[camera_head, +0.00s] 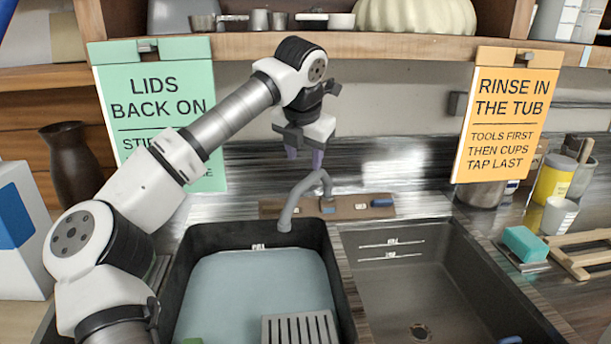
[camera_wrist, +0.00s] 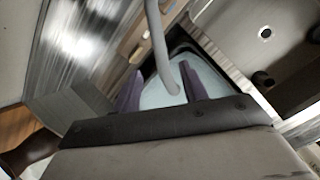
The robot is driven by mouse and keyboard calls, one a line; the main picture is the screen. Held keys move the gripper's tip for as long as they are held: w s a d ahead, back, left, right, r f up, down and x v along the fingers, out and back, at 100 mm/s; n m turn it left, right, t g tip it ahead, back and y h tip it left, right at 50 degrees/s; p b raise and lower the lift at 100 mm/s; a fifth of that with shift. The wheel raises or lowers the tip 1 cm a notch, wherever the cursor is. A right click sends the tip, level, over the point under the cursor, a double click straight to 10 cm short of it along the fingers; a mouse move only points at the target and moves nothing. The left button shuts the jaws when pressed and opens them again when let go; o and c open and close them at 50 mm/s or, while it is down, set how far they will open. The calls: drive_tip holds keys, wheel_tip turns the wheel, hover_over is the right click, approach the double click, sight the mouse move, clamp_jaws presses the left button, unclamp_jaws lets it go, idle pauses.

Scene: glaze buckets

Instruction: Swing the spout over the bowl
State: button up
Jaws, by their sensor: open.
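The grey curved spout (camera_head: 305,192) rises from a brown plate (camera_head: 353,207) behind the sink. Its mouth hangs over the far edge of the left basin (camera_head: 190,245), which holds pale blue water. The right basin (camera_head: 400,290) is empty, with a drain in its floor. My gripper (camera_head: 304,158) is open and empty, pointing down just above the spout's bend. In the wrist view the spout (camera_wrist: 156,42) runs down between the two purple fingers of my gripper (camera_wrist: 160,88), with a gap at each side. I cannot tell how far below the fingertips it lies.
A grey slotted rack (camera_head: 300,329) lies at the left basin's near right. Blue handles (camera_head: 382,202) sit on the plate. A green sign (camera_head: 150,95) and an orange sign (camera_head: 507,110) hang from the shelf (camera_head: 390,47). A teal sponge (camera_head: 525,243) lies on the right counter.

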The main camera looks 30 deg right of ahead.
sight(305, 181)
drive_tip(key=p+x, duration=0.1)
drive_tip(key=x, duration=0.7)
drive_tip(key=shift+w+f, duration=0.1)
drive_tip(key=shift+f, duration=0.05)
clamp_jaws()
